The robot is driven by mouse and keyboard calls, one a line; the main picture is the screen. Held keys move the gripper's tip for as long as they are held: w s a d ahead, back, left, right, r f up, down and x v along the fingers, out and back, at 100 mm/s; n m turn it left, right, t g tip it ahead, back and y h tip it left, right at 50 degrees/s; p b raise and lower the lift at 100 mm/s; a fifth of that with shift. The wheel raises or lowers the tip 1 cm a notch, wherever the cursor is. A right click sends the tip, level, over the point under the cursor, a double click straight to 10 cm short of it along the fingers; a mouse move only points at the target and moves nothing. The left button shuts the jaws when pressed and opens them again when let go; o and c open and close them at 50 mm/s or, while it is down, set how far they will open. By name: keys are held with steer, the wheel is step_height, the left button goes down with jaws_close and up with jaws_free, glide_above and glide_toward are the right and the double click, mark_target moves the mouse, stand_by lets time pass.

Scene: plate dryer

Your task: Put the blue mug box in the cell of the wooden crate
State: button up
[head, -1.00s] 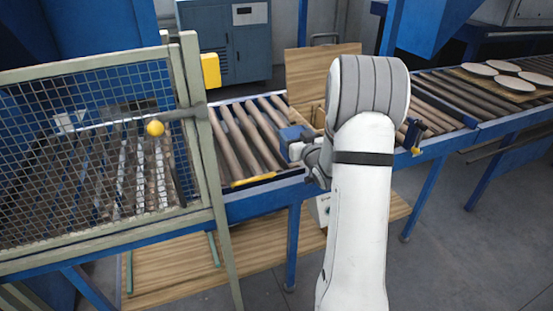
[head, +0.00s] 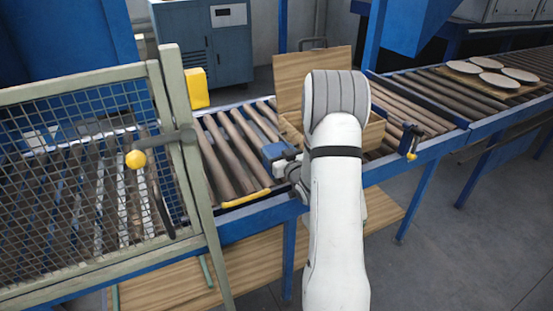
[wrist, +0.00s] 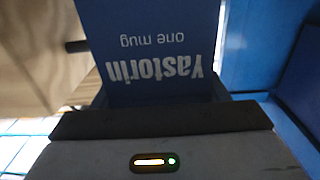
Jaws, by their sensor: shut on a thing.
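The blue mug box (wrist: 150,60) fills the upper middle of the wrist view, with the words "Yastorin one mug" upside down on it. My gripper (wrist: 160,108) is shut on it. In the head view the blue box (head: 277,154) shows in my gripper (head: 287,160), just left of my white arm, above the roller conveyor's near side. The wooden crate (head: 292,132) stands on the conveyor behind my arm, with its lid (head: 300,75) raised. My arm hides most of the crate and its cells. In the wrist view a blurred wooden surface (wrist: 35,50) shows at the left.
The roller conveyor (head: 225,165) has bare rollers left of the crate. A mesh guard (head: 85,170) with a yellow knob (head: 135,159) stands at the left. A yellow-handled clamp (head: 410,140) is on the right rail. Several white plates (head: 490,70) lie farther right.

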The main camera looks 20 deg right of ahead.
steer(key=shift+a+f, duration=0.1)
steer(key=shift+f, duration=1.45)
steer(key=shift+f, duration=0.15)
steer(key=o, duration=1.2)
